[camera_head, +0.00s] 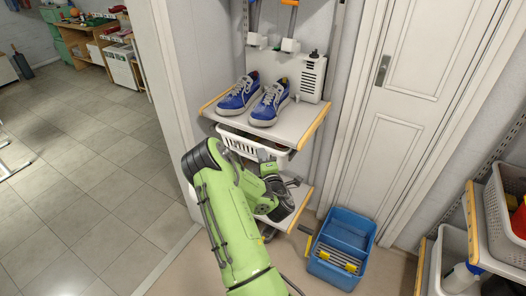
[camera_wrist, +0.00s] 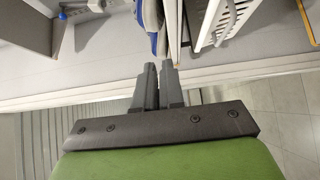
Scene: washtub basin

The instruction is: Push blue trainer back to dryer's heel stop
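Two blue trainers with white soles, the left one (camera_head: 239,97) and the right one (camera_head: 270,104), stand side by side on a white shelf (camera_head: 292,124) with a wooden edge. A white vented dryer unit (camera_head: 311,79) stands behind them at the right. I cannot clearly make out the heel stop. My gripper (camera_wrist: 158,80) shows two dark fingers close together with nothing seen between them. In the wrist view, part of a blue trainer (camera_wrist: 152,18) lies beyond the fingertips, apart from them.
A white basket (camera_head: 238,146) hangs under the trainer shelf, with a lower shelf (camera_head: 293,207) below it. A blue crate (camera_head: 344,250) stands on the floor at the right. A rack with a grey basket (camera_head: 505,217) stands at far right. Open tiled floor lies left.

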